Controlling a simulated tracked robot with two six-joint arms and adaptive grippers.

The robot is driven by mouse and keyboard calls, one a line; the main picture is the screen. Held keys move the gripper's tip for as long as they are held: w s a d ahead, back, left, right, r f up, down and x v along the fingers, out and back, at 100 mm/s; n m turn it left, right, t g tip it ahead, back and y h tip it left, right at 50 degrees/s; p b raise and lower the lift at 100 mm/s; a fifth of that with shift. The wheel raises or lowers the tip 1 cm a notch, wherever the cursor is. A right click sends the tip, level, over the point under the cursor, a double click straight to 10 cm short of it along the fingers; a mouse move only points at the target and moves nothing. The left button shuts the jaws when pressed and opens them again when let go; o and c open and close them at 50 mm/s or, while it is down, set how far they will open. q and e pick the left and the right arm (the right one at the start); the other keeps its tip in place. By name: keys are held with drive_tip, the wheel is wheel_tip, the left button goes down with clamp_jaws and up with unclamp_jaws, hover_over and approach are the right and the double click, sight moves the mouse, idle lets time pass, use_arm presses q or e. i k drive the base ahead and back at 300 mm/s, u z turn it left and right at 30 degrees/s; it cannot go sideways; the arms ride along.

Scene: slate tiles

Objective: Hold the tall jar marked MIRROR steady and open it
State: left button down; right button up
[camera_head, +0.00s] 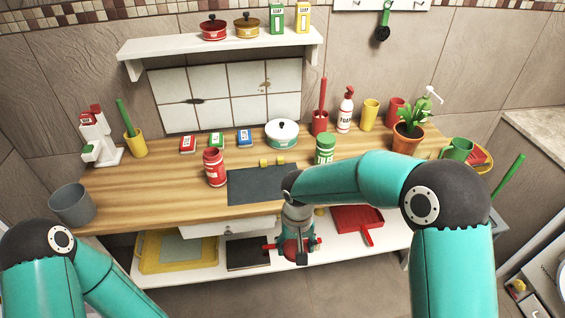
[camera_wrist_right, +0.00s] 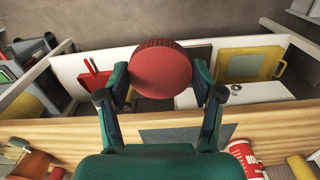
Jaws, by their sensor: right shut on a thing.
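A red jar (camera_head: 214,170) with a white lettered label stands upright on the wooden worktop, left of the dark mat; its lettering is too small to read surely. It also shows in the right wrist view (camera_wrist_right: 243,157). A green jar (camera_head: 325,150) with a pale label stands right of the mat. My right gripper (camera_head: 294,255) is out past the worktop's front edge. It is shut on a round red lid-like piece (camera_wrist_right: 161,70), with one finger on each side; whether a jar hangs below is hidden. My left arm comes in at the lower left, its gripper out of view.
The dark mat (camera_head: 262,185) lies mid-worktop with small yellow blocks behind it. A lidded pot (camera_head: 282,138), small boxes, a grey cup (camera_head: 72,203) and a potted plant (camera_head: 409,130) stand around. A lower shelf holds a yellow tray (camera_head: 150,255) and a red dustpan (camera_head: 357,220).

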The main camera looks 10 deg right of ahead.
sight(213, 158)
drive_tip(key=u, duration=0.35)
drive_tip(key=i, duration=1.2)
drive_tip(key=u, duration=0.2)
